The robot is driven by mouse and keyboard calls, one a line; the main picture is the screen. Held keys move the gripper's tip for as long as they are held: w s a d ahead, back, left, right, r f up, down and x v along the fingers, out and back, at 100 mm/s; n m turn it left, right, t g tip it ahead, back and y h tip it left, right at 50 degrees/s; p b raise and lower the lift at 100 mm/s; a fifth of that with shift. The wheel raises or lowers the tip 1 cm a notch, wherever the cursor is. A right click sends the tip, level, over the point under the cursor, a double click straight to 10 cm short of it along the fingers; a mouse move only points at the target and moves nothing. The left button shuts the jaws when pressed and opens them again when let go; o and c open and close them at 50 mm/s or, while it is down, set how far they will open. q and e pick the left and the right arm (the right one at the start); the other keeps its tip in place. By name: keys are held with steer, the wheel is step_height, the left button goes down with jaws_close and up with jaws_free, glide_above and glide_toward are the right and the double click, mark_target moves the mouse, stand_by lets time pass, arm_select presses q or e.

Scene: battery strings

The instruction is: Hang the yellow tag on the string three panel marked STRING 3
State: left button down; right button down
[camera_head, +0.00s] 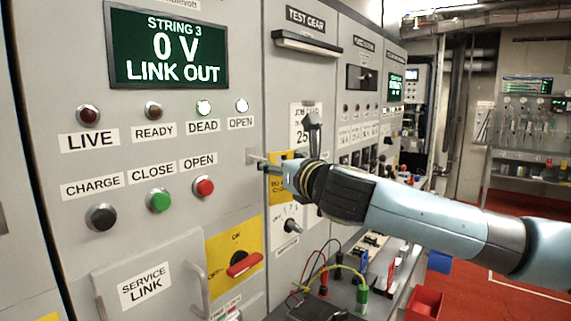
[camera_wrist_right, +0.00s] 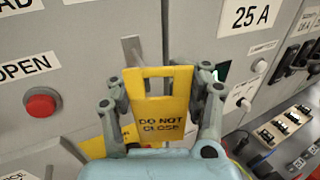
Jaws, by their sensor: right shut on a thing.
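The yellow tag (camera_wrist_right: 165,112), printed DO NOT CLOSE and with a slot near its top, is held upright between the fingers of my right gripper (camera_wrist_right: 160,97). In the head view the tag (camera_head: 277,186) shows partly behind my right gripper (camera_head: 289,168). The STRING 3 panel (camera_head: 225,130) has a display reading 0 V, LINK OUT, and its DEAD lamp is lit. A grey metal hook (camera_head: 254,157) sticks out near its right edge. In the wrist view the hook (camera_wrist_right: 131,48) shows just above and left of the tag's top edge. I cannot tell whether they touch. My left gripper is not in view.
A red OPEN button (camera_head: 203,187) and a red rotary switch (camera_head: 243,263) on a yellow plate are near the hook. The TEST GEAR panel (camera_head: 290,90) adjoins on the right. Below it a bench (camera_head: 340,295) carries cables and plugs. A red bin (camera_head: 424,303) stands by it.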

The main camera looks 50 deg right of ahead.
steer(key=shift+w+a+f, duration=0.15)
steer(key=shift+w, duration=1)
steer(key=shift+w+a+f, duration=0.1)
steer(key=shift+w+f, duration=0.05)
steer(key=shift+w, duration=0.95)
steer(key=shift+c, duration=2.4)
jaws_free()
steer(key=v, duration=1.2)
